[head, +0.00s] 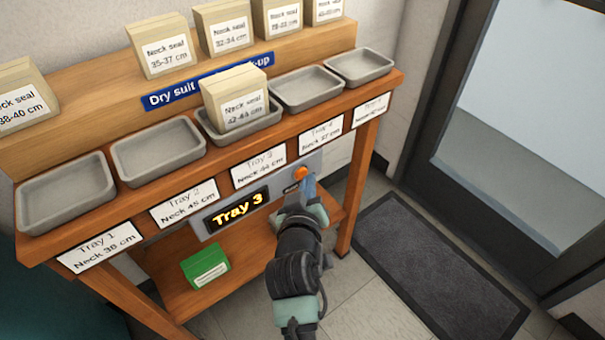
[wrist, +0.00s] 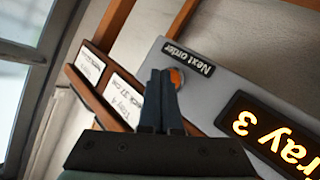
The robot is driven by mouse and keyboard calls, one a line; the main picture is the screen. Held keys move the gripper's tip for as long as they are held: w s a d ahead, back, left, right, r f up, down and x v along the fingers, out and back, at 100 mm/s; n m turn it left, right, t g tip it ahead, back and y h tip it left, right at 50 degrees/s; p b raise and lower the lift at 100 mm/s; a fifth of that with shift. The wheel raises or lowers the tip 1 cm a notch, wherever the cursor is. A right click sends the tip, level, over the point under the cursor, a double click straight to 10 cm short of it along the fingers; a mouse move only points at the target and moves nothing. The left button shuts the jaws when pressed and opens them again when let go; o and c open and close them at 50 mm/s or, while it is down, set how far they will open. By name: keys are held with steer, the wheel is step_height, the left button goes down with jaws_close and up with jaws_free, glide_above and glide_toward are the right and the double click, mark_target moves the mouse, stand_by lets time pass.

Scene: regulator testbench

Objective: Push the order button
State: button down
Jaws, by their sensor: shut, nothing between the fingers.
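The round orange order button (head: 301,173) sits on a grey panel on the front of the wooden bench. In the wrist view the button (wrist: 177,77) shows just behind my fingertips, partly covered by them, near a dark label that reads "order". My gripper (head: 308,184) is shut and empty, its blue-grey fingers pointing at the panel beside the button. In the wrist view the fingertips (wrist: 161,74) overlap the button's left edge. I cannot tell whether they touch it. The lit display (head: 237,208) on the same panel reads "Tray 3".
Several grey trays (head: 158,150) line the bench top. A neck seal box (head: 237,97) stands in one; more boxes (head: 160,46) stand on the raised shelf behind. A green box (head: 205,266) lies on the lower shelf. A dark mat (head: 440,270) and a door (head: 520,150) are at right.

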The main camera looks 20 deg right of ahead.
steer(key=shift+w+a, duration=0.15)
steer(key=shift+w, duration=0.2)
stand_by(0.5)
steer(key=shift+s, duration=0.1)
steer(key=shift+s+d+p, duration=0.3)
steer(key=shift+s+p, duration=0.25)
steer(key=shift+s, duration=0.2)
steer(key=shift+s+d+p, duration=0.3)
steer(key=shift+s+p, duration=0.35)
steer(key=shift+s, duration=0.15)
steer(key=shift+s+d+p, duration=0.25)
steer(key=shift+s+p, duration=0.35)
steer(key=shift+s, duration=0.15)
steer(key=shift+s+d+p, duration=0.3)
steer(key=shift+s+p, duration=0.35)
steer(key=shift+s, duration=0.15)
